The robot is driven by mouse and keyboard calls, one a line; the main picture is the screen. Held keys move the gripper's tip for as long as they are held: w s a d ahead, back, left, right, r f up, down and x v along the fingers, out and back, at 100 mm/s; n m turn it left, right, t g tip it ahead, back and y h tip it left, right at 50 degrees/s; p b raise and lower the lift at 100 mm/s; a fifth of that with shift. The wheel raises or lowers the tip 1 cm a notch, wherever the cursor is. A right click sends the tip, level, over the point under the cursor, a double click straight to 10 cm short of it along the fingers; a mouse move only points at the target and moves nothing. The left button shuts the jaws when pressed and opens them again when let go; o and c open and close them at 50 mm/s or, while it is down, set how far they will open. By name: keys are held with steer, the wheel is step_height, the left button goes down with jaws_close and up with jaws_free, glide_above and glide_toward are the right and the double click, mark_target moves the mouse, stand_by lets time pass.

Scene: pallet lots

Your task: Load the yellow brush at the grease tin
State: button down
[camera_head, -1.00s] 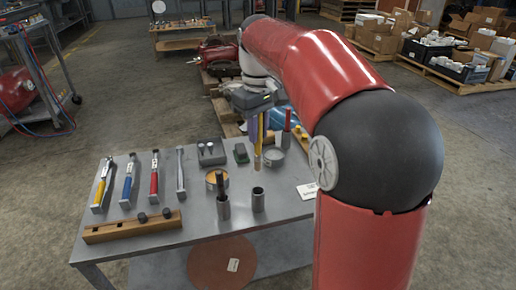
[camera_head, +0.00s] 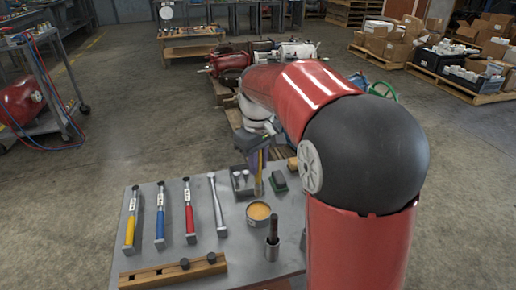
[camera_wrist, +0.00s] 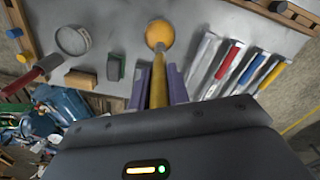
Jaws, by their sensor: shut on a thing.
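My gripper (camera_wrist: 159,85), with purple fingers, is shut on the yellow brush (camera_wrist: 159,92). The brush also shows in the head view (camera_head: 260,164), roughly upright, lower end downward. The grease tin (camera_head: 258,213) is a round open tin of orange grease on the grey table. It also shows in the wrist view (camera_wrist: 160,35). In the head view the brush's lower end appears just behind the tin's far rim. In the wrist view it points toward the tin's near edge. I cannot tell its height or whether it touches the tin. My arm hides part of the gripper.
Tools with yellow (camera_head: 131,217), blue (camera_head: 160,215) and red (camera_head: 189,211) handles lie left of the tin.

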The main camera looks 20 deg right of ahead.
mark_target(258, 183)
steer(key=shift+d+f+b, duration=0.1)
steer(key=shift+f+b, duration=0.25)
steer(key=shift+f, duration=0.85)
steer(key=shift+f+b, duration=1.35)
steer(key=shift+f, duration=0.5)
steer(key=shift+s+f, duration=0.1)
steer(key=shift+f, duration=0.45)
step_height(258, 183, up, 5)
steer(key=p, duration=0.3)
steer(key=shift+p, duration=0.35)
steer(key=shift+r, duration=1.1)
